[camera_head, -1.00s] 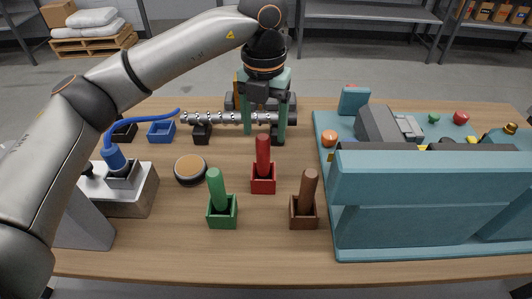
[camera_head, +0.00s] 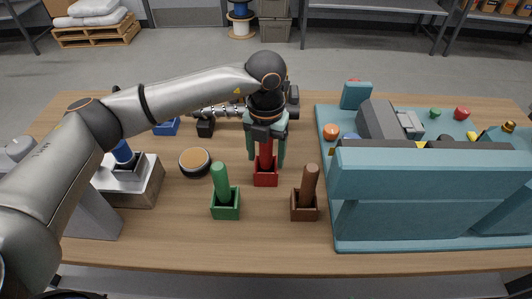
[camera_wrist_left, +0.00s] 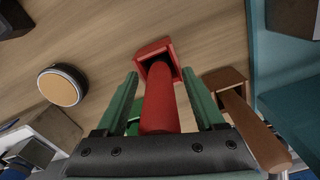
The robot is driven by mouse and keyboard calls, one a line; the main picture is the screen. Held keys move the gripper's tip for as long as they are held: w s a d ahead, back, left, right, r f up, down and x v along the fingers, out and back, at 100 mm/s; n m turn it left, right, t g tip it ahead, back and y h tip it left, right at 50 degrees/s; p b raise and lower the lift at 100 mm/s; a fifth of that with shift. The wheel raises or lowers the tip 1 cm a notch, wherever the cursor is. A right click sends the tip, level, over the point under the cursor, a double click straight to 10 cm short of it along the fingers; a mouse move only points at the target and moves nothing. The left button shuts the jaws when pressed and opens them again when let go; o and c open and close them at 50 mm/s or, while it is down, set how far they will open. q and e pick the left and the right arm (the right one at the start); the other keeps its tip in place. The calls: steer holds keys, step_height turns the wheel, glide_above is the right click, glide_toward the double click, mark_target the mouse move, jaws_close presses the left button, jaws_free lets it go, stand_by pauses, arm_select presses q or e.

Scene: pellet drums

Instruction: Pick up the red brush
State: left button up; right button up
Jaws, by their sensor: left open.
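The red brush (camera_head: 266,157) stands upright in a red square holder (camera_head: 265,179) on the table, between and behind the green and brown brushes. My left gripper (camera_head: 266,158) is lowered over the red brush from above, with one finger on each side of its handle. In the left wrist view, the red handle (camera_wrist_left: 160,105) lies between the two green fingers of the open gripper (camera_wrist_left: 166,98), with a gap visible on both sides. The red holder (camera_wrist_left: 156,56) shows beyond the fingertips. My right gripper is not in view.
A green brush (camera_head: 221,185) and a brown brush (camera_head: 309,188) stand in holders in front of the red one. A round tin (camera_head: 195,162) is to the left. A teal machine (camera_head: 430,200) fills the right side.

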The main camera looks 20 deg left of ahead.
arm_select(q)
jaws_close()
stand_by(0.4)
step_height(320, 180, up, 10)
steer(key=shift+r+b, duration=0.1)
steer(key=shift+b, duration=0.55)
